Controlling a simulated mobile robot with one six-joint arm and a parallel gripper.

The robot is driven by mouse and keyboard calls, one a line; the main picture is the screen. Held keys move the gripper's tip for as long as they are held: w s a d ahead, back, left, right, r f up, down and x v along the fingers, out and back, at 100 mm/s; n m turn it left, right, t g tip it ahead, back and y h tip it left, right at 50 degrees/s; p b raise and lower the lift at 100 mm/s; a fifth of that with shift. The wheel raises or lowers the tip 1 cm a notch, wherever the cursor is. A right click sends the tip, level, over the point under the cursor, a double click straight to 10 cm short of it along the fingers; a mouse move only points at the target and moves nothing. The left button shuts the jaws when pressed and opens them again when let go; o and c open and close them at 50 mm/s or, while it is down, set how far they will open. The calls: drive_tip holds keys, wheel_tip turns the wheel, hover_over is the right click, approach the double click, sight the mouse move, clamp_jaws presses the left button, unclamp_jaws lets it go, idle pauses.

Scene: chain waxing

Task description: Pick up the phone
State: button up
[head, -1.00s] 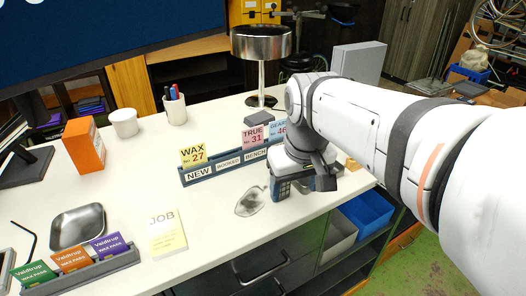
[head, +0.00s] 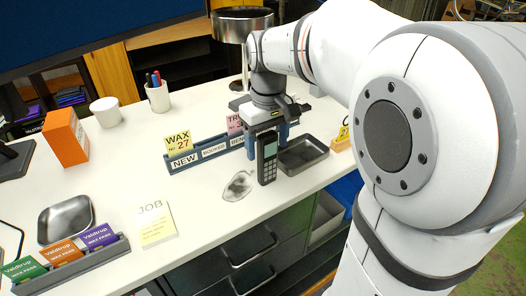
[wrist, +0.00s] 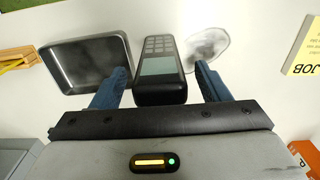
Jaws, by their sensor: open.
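The phone (head: 267,158) is a dark handset with a keypad and a pale screen. In the head view it looks upright near the front edge of the white bench. My gripper (head: 270,128) is open, pointing down just above and behind it. In the wrist view, the phone (wrist: 160,68) lies between the two blue fingers of my gripper (wrist: 162,76).
A metal tray (head: 303,155) sits right of the phone, and a clear crumpled-looking patch (head: 238,186) left of it. A labelled rack (head: 208,154) stands behind. A yellow JOB note (head: 155,225) lies left. Bare bench lies around the note.

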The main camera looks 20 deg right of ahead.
drive_tip(key=shift+f, duration=0.65)
drive_tip(key=shift+c, duration=0.6)
drive_tip(key=c, duration=1)
